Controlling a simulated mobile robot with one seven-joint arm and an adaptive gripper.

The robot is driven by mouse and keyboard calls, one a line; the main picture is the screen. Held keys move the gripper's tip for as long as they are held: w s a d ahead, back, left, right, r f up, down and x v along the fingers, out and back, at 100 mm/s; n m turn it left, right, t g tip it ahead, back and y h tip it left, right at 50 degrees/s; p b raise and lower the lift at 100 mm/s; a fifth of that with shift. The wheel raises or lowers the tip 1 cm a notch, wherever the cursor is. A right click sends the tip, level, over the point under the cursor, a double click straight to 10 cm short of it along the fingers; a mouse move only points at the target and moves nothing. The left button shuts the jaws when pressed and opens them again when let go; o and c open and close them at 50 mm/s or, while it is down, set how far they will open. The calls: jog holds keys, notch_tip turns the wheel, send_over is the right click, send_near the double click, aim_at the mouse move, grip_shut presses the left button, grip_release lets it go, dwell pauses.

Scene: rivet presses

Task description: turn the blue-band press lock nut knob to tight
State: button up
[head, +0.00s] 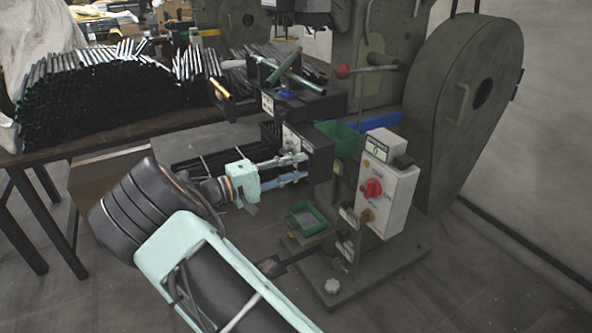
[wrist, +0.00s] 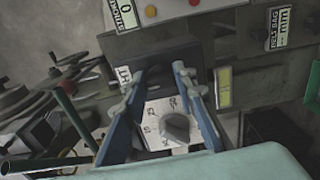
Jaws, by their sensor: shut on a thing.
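The blue-band press (head: 345,45) is a green machine with a blue band (head: 373,121) on its frame. My gripper (head: 304,166) reaches from the left to the dark block at the press's front. In the wrist view my gripper (wrist: 159,72) has its two blue fingers on either side of a small dark knob (wrist: 156,79) on the dark face, shut on it. The fingers hide part of the knob, and I cannot read its turn. A white dial plate (wrist: 153,112) with a grey pointer knob (wrist: 175,127) shows between the fingers, nearer the camera.
A white control box (head: 388,190) with a red knob stands right of my gripper. A green tray (head: 306,217) is below it. A lever with a red ball (head: 342,71) is above. A table (head: 110,145) with stacked dark rods stands at left.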

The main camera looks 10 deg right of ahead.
dwell(0.4)
jog(key=o, duration=1.1)
jog(key=shift+a, duration=0.15)
jog(key=v, duration=1.2)
